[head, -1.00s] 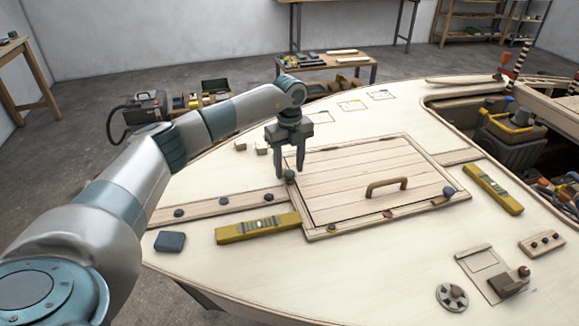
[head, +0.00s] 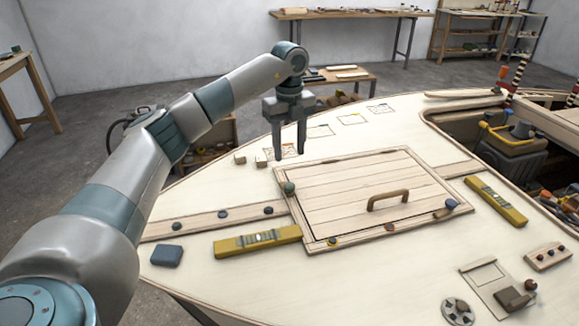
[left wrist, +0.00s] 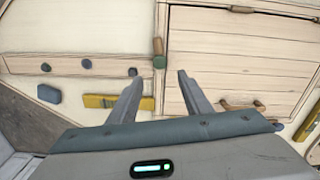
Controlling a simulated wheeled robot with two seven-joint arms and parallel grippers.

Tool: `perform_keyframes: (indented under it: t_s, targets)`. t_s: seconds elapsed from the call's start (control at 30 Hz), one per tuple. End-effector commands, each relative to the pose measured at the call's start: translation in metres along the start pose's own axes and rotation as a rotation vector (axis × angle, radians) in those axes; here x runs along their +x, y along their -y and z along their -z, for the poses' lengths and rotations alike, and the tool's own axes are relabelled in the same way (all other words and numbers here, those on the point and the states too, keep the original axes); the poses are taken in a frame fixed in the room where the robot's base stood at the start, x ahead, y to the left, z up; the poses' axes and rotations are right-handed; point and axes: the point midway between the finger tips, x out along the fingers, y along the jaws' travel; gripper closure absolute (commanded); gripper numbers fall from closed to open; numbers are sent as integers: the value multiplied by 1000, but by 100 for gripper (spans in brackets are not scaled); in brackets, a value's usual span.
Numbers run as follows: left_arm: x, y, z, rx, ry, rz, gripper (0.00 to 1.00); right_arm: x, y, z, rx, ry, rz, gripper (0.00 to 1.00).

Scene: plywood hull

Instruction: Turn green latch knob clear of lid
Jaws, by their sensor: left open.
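The green latch knob (head: 289,188) sits at the left edge of the wooden lid (head: 340,185). In the left wrist view the green knob (left wrist: 159,63) has a short brown bar (left wrist: 157,46) pointing up from it, along the lid's left edge. I cannot tell whether the bar overlaps the lid. My left gripper (head: 290,155) is open and empty, its fingers pointing down above and beyond the knob in the head view. In the left wrist view the knob shows between and just past the open fingertips (left wrist: 161,75), apart from them. My right gripper is out of view.
The lid has a brown handle (head: 388,200). Yellow levels lie left (head: 257,241) and right (head: 495,200). Small wooden blocks (head: 261,161) lie left of the gripper. An open hatch is at right.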

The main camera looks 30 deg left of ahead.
Motion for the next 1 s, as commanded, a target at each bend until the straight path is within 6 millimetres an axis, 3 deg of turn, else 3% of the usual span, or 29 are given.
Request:
perform_keyframes:
  t_s: [0.2, 0.4, 1.0]
  targets:
    - [-40, 0, 0, -1, 1, 4, 55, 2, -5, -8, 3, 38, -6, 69]
    - [-60, 0, 0, 0, 0, 2, 55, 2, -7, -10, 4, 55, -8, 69]
    - [-65, 0, 0, -1, 0, 0, 55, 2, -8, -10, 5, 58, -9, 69]
